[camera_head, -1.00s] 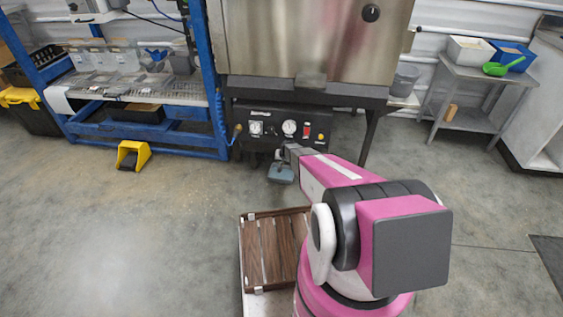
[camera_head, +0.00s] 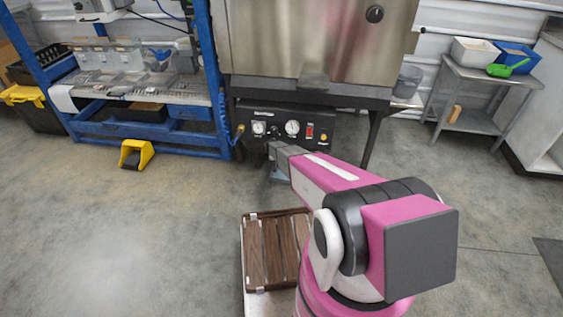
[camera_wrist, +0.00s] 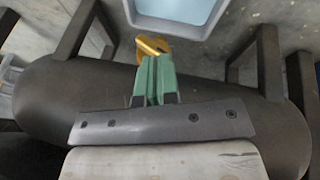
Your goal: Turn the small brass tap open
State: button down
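The small brass tap (camera_wrist: 152,46) shows in the wrist view, right at my fingertips under the dark cylindrical tank (camera_wrist: 45,95). My gripper (camera_wrist: 158,62) has its two green fingers nearly together, their tips at or against the brass. I cannot tell whether any of the tap lies between them. In the head view my gripper (camera_head: 272,148) is low in front of the black gauge panel (camera_head: 290,125), and the tap is hidden there. A pale blue container (camera_wrist: 185,12) lies beyond the tap in the wrist view; it is mostly covered by my arm in the head view.
The steel hopper (camera_head: 300,40) stands above the panel. A blue-framed bench (camera_head: 150,140) is at left and a yellow pedal (camera_head: 136,154) on the floor. A wooden slatted tray (camera_head: 265,250) is beside my arm. A grey side table (camera_head: 465,120) stands at right.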

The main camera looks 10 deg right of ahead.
jog(key=h, duration=0.1)
jog(key=a+f+h, duration=0.1)
jog(key=shift+w+g+h, duration=0.1)
jog(key=shift+g+h, duration=0.3)
dwell(0.4)
jog(key=shift+r+n, duration=0.2)
jog(key=shift+n, duration=0.1)
jog(key=s+a+r, duration=0.2)
jog(key=s+a, duration=0.2)
jog(key=a, duration=0.8)
jog(key=s+d+r+y, duration=0.2)
jog(key=s+d+r, duration=0.3)
jog(key=s+r, duration=0.6)
jog(key=s+d+r+g+y, duration=0.1)
jog(key=s+d+r, duration=0.4)
jog(key=s+r, duration=0.6)
jog(key=s+d+r+g+y, duration=0.1)
jog(key=s+d+r+y, duration=0.2)
jog(key=s+r, duration=0.9)
notch_tip(320, 180, up, 3)
jog(key=shift+d+f+n, duration=0.2)
jog(key=shift+d+n, duration=0.1)
jog(key=shift+d, duration=0.75)
